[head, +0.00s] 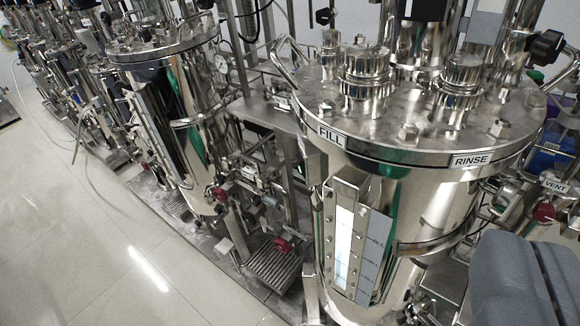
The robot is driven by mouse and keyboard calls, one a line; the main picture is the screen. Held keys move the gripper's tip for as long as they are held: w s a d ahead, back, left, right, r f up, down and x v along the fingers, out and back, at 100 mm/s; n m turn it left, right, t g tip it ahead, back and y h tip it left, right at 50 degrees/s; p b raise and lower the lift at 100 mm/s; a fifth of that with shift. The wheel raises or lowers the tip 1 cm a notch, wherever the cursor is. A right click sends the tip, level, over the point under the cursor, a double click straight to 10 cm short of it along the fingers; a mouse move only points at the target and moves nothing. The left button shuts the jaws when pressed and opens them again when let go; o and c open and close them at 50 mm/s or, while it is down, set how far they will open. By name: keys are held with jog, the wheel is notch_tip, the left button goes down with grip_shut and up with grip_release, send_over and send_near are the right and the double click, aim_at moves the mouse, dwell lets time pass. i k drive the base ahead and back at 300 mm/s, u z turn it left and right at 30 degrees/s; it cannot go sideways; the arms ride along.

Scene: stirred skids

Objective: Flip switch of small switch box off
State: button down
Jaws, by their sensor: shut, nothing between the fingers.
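I cannot make out a small switch box or its switch in the head view. My gripper (528,282) is a dark grey, blocky shape at the lower right corner, partly cut off by the frame edge. Its two grey pads lie together, shut and empty. It appears in front of the lower right side of the nearest steel vessel (425,215), and I cannot tell the gap between them.
The vessel's lid (400,125) carries fittings and FILL and RINSE labels. A red valve knob (543,212) by a VENT label sits above my gripper. A second vessel (170,110) and further skids stand left. Pale floor (80,230) at lower left is clear.

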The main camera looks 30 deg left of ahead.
aim_at(300, 165)
jog(key=z, duration=0.15)
jog(key=i, duration=0.65)
jog(key=u, duration=0.9)
